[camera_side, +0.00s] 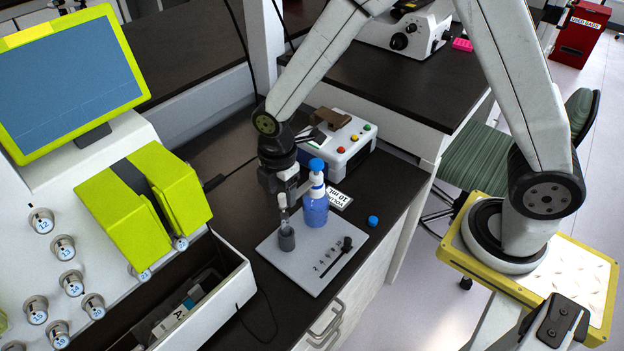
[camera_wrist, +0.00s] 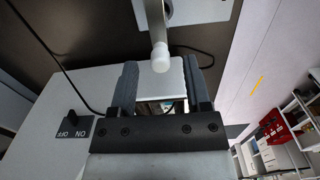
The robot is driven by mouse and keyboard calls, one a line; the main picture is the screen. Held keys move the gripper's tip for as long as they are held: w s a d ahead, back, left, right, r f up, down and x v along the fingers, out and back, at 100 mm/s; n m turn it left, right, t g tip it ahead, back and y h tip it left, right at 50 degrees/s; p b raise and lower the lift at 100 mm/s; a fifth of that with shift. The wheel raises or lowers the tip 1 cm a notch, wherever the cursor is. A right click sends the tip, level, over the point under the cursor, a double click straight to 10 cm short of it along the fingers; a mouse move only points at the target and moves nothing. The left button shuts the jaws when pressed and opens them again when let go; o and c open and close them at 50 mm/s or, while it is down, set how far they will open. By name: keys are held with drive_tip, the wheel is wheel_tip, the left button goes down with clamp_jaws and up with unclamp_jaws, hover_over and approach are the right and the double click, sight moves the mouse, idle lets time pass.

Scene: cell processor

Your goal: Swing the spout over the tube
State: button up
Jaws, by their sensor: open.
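A bottle of blue liquid (camera_side: 314,208) with a blue cap and white neck stands upright on a light grey plate (camera_side: 300,270). To its left on the same plate, a dark grey holder (camera_side: 287,240) carries an upright pale tube (camera_side: 284,219). My gripper (camera_side: 284,193) points down just left of the bottle's neck, above the tube, and partly hides the spout area. In the wrist view my gripper (camera_wrist: 160,78) is open, with a white rounded tip (camera_wrist: 160,57) on a pale stem between its fingers. I cannot tell whether that tip is the spout, or whether a finger touches it.
A volume card (camera_side: 338,198) and a loose blue cap (camera_side: 373,221) lie right of the bottle. A white button box (camera_side: 338,145) stands behind. A green-and-white machine (camera_side: 145,195) and an open drawer (camera_side: 200,295) crowd the left.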

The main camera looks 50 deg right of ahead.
drive_tip(key=shift+r, duration=2.2)
